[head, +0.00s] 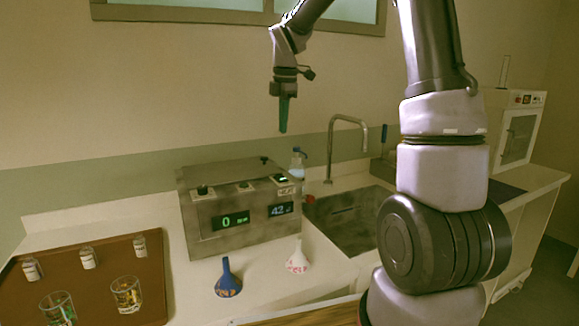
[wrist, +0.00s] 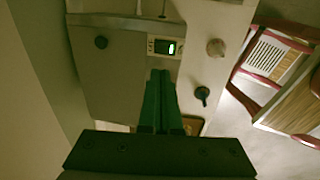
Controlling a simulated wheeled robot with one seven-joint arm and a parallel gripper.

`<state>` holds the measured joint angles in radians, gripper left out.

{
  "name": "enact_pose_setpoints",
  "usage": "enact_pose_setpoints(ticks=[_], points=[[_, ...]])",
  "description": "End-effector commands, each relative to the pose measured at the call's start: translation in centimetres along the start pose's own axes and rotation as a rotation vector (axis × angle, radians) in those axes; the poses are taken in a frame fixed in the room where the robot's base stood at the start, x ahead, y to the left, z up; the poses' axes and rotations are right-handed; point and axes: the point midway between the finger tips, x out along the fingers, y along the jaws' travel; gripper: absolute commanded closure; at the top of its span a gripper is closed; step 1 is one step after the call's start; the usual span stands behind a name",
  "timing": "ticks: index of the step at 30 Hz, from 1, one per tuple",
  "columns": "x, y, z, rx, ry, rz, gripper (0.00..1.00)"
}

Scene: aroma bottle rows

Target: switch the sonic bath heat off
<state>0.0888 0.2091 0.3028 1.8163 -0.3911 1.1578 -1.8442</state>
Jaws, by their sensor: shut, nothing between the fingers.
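The sonic bath (head: 232,170) is a grey metal box on the counter beside the sink. Its front has a green display (head: 230,220) reading 0 and a blue-white display (head: 280,210) reading about 42. Along its upper front edge sit a dark knob (head: 202,190), a middle control (head: 244,186) and a small green-lit control (head: 281,178) at the right. I cannot read which one is for heat. My gripper (head: 283,130), with green fingers, is shut and empty, pointing down well above the bath. In the wrist view the shut fingers (wrist: 160,73) overlap the bath (wrist: 105,75).
A brown tray (head: 95,270) with small bottles and glasses is at left. The sink (head: 345,222) with its tall faucet (head: 332,150) is at right. Space above the bath is open.

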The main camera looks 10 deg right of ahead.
Motion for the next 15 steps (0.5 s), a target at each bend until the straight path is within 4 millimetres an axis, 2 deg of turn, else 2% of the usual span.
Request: enact_pose_setpoints(ticks=[8, 11, 15], points=[[0.2, 0.0, 0.1, 0.001, 0.000, -0.001, 1.00], [1.1, 0.0, 0.1, 0.001, 0.000, -0.004, 1.00], [3.5, -0.1, 0.1, 0.000, 0.000, -0.006, 1.00]])
